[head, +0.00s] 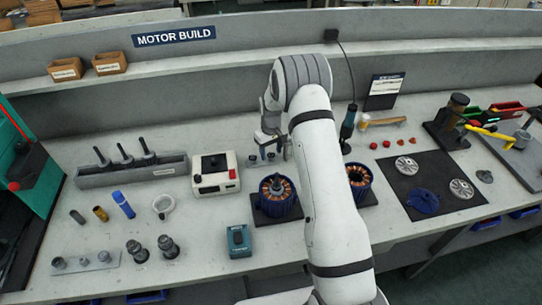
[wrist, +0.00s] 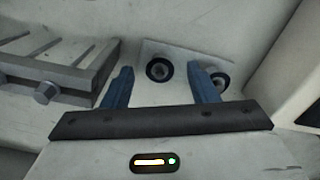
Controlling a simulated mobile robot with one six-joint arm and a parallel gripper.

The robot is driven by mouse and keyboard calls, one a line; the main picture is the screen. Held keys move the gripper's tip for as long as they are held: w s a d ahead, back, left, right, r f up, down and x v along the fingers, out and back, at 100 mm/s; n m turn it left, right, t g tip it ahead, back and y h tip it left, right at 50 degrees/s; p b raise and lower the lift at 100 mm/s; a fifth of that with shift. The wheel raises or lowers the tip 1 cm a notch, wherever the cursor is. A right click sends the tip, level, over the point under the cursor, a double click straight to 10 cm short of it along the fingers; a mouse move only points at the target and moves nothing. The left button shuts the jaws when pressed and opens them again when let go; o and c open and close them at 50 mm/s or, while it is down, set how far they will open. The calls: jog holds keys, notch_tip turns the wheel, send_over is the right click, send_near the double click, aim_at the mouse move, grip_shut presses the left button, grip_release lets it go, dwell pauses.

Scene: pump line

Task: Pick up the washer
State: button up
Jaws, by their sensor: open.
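My gripper (head: 270,143) is over the back middle of the bench, pointing down. In the wrist view its two blue fingers (wrist: 161,85) are apart with nothing held between them. A dark ring-shaped piece (wrist: 159,68), which looks like the washer, lies on a pale plate (wrist: 180,52) and shows between the fingertips, apart from them. A second dark ring (wrist: 220,80) lies on the plate by the right finger, which partly covers it. In the head view small dark pieces (head: 253,157) show below my gripper; the arm hides part of that area.
A grey slotted block (wrist: 60,65) stands left of the fingers in the wrist view. In the head view a white box with a red button (head: 215,175) stands to the left, and a motor stator (head: 277,196) stands in front. The back ledge (head: 200,70) rises behind.

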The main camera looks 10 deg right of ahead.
jog(key=shift+c, duration=0.4)
jog(key=c, duration=0.8)
jog(key=shift+r+p, duration=0.5)
jog(key=shift+r, duration=0.05)
notch_tip(320, 180, up, 10)
jog(key=b, duration=0.2)
jog(key=shift+f+b, duration=0.25)
jog(key=shift+b, duration=0.1)
